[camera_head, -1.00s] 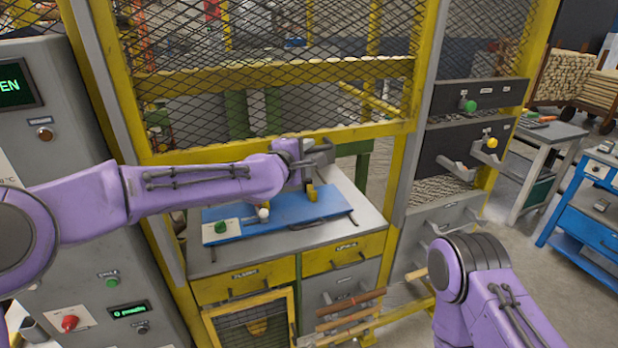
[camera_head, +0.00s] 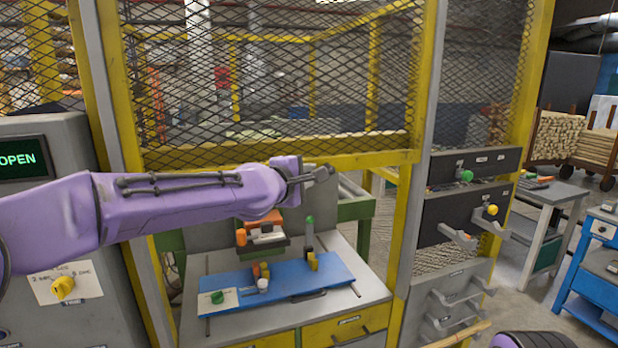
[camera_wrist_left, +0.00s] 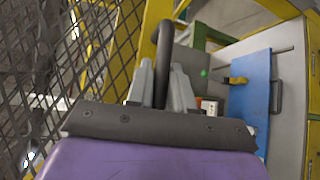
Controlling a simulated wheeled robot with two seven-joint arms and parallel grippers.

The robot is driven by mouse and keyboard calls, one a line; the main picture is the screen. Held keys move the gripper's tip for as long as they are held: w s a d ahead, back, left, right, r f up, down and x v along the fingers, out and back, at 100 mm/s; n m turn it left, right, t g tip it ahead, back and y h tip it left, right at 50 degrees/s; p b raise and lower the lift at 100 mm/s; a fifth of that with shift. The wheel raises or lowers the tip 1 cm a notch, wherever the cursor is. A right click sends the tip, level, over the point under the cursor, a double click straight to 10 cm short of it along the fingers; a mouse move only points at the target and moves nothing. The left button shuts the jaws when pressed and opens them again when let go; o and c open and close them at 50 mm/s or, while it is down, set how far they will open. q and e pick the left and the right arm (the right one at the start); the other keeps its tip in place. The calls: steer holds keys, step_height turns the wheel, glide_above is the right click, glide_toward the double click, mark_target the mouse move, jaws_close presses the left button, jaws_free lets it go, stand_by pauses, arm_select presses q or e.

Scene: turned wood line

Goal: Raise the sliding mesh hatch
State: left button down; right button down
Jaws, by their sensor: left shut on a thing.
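The sliding mesh hatch (camera_head: 250,154) is a yellow-framed panel of dark diamond mesh. Its lower rail stands above the blue board, with an open gap below it. My left gripper (camera_head: 312,176) is at the hatch's lower edge, with the arm reaching across from the left. In the left wrist view, the two grey fingers of the gripper (camera_wrist_left: 162,88) are shut on a dark curved handle (camera_wrist_left: 166,45) beside the mesh. The wrist hides part of the handle in the head view. My right gripper is out of view; only a bit of that arm shows at bottom right.
Below the hatch, a blue board (camera_head: 290,277) lies on a grey bench (camera_head: 372,290) with small orange, yellow and green parts. A control cabinet (camera_head: 60,215) with an "OPEN" display stands at left. Dark drawers (camera_head: 465,205) with brackets are at right.

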arm_select(q)
steer(key=c, duration=1.1)
jaws_free()
steer(key=b+v, duration=0.3)
steer(key=v, duration=0.7)
steer(key=shift+s+a, duration=0.15)
steer(key=shift+s, duration=0.1)
steer(key=shift+w, duration=0.1)
